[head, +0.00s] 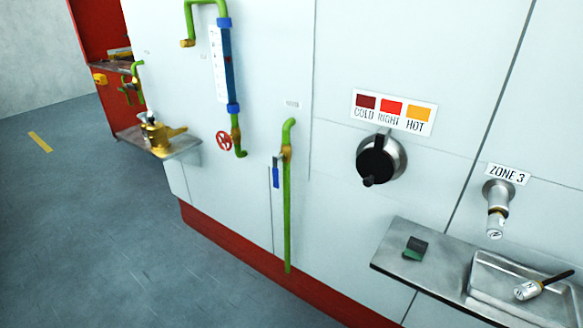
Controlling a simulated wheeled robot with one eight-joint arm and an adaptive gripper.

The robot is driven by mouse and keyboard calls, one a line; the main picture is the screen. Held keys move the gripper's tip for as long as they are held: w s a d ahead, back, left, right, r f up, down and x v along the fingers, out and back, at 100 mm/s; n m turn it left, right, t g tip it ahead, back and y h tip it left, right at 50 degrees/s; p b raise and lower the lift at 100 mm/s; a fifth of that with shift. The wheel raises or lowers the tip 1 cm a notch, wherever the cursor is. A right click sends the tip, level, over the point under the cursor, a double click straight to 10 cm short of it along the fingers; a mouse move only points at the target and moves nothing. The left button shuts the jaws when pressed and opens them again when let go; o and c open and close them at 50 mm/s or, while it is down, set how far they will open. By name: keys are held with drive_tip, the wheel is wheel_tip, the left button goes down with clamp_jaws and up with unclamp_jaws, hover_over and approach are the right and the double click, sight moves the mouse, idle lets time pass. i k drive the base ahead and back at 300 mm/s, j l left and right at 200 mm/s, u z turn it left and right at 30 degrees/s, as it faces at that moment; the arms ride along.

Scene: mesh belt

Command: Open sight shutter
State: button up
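A round black cover (376,159), which looks like the sight shutter, sits on a metal ring (398,152) on the white wall panel in the head view. A small black knob (368,181) sticks out at its lower edge. The black cover fills most of the ring, and no opening shows behind it. Above it is a sign (394,112) with dark red, red and orange patches marked COLD, RIGHT and HOT. My gripper is not in view.
A metal shelf (395,262) juts out at lower right, with a dark green block (415,248) and a tray (482,272). A metal fitting (497,205) sticks out under the ZONE 3 label. Green pipes (288,220) stand left of the shutter. The floor (110,230) at left is clear.

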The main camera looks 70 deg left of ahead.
sight(374, 166)
drive_tip(key=u, duration=2)
drive_tip(key=k, duration=0.15)
